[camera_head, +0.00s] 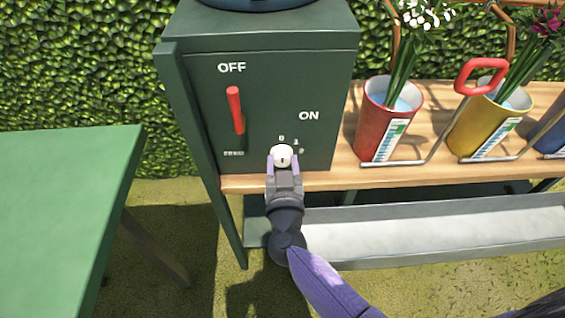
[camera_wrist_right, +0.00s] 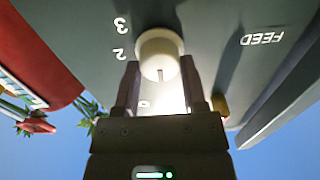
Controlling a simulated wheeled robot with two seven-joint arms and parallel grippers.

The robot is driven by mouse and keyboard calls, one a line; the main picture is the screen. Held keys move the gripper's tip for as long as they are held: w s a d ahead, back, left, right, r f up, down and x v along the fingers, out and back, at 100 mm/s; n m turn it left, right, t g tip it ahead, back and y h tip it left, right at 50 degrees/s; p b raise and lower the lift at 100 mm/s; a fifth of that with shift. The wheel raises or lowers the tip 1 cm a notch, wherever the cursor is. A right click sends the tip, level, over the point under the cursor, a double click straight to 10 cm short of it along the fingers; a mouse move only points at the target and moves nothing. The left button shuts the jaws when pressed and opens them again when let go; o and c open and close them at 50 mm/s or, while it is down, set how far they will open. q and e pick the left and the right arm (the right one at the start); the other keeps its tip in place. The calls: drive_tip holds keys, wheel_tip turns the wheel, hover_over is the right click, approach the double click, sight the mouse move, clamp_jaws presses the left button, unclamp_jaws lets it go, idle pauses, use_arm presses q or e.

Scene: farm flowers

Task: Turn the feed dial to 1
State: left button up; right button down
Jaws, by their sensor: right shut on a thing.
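The feed dial (camera_head: 283,153) is a small cream knob low on the front of a dark green box (camera_head: 285,85). The numbers 0, 1 and 2 show around it in the head view; 3 and 2 show in the right wrist view, where the dial (camera_wrist_right: 159,52) has a short dark mark on its face, pointing toward the gripper side. My right gripper (camera_head: 284,170) is shut on the dial, its fingers on either side of it. It also shows in the right wrist view (camera_wrist_right: 160,90). My left gripper is not in view.
A red lever (camera_head: 235,110) is on the box, left of the dial, between OFF and FEED. A red can (camera_head: 380,125) and a yellow can (camera_head: 480,125) of flowers stand on the wooden shelf (camera_head: 430,165) to the right. A green table (camera_head: 60,200) is at left.

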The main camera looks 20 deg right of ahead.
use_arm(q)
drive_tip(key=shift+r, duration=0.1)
use_arm(e)
drive_tip(key=shift+m, duration=0.5)
drive_tip(key=shift+m+p, duration=0.45)
drive_tip(key=shift+m, duration=0.65)
drive_tip(key=m, duration=0.3)
drive_tip(key=shift+d, duration=0.1)
drive_tip(key=shift+f+m, duration=0.1)
drive_tip(key=shift+m, duration=0.7)
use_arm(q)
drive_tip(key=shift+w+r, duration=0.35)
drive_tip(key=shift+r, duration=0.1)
use_arm(e)
drive_tip(key=shift+m, duration=0.3)
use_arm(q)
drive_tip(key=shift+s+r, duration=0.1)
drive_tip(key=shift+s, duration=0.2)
